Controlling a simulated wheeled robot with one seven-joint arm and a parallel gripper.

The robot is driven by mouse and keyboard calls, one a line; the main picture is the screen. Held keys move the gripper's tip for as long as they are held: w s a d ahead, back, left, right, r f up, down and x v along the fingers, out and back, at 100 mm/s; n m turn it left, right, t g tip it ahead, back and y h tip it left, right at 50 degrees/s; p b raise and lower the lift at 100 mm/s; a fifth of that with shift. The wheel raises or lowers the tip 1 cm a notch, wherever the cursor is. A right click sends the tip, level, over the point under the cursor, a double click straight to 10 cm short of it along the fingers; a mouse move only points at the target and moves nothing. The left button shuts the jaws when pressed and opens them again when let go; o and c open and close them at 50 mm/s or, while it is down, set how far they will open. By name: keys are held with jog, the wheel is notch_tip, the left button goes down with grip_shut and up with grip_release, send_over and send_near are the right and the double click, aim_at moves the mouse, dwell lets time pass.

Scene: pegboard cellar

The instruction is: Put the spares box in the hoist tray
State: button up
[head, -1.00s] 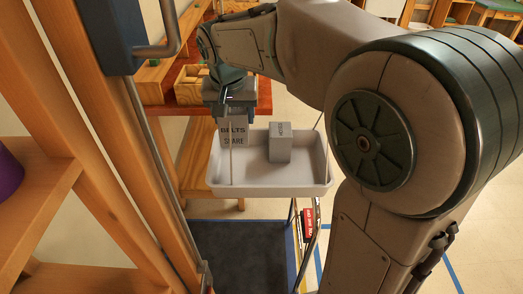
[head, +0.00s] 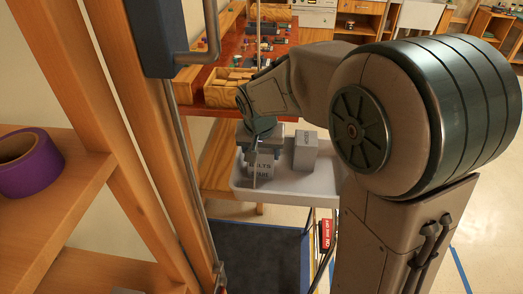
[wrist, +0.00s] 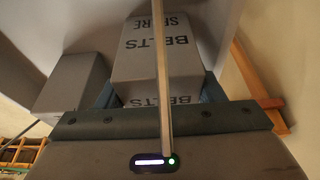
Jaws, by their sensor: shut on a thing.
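The spares box (head: 262,166) is a grey box lettered BELTS SPARE. In the head view it sits low within the left part of the hoist tray (head: 290,187), a pale grey, shallow, walled tray. I cannot tell whether its bottom touches the tray floor. My gripper (head: 262,147) is above it, pointing down and shut on it. In the wrist view the box (wrist: 158,62) is upside down in the picture, between the dark fingers. A thin rod of the tray crosses in front of it.
A second grey box (head: 305,152) stands in the tray, right of the spares box; it also shows in the wrist view (wrist: 70,82). A wooden shelf (head: 60,205) with a purple tape roll (head: 28,163) is at left. A wooden bench (head: 215,95) stands behind.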

jog(key=shift+f, duration=0.2)
jog(key=o, duration=1)
jog(key=shift+r, duration=0.15)
jog(key=shift+r, duration=0.2)
jog(key=v, duration=1)
jog(key=shift+s+r, duration=0.15)
jog(key=shift+r, duration=0.15)
jog(key=s+d+f, duration=0.2)
jog(key=s+d, duration=0.1)
jog(key=s, duration=0.2)
jog(key=s+d+f+n, duration=0.1)
jog(key=s+d+f, duration=0.2)
jog(key=s, duration=0.3)
jog(key=s+d+f+n, duration=0.1)
jog(key=s+d+f, duration=0.1)
jog(key=s+d, duration=0.2)
jog(key=shift+s+d+f+y, duration=0.15)
jog(key=shift+s+d, duration=0.05)
jog(key=shift+s, duration=0.4)
jog(key=shift+s+d+f+y, duration=0.15)
jog(key=shift+s+d, duration=0.05)
jog(key=shift+s, duration=0.45)
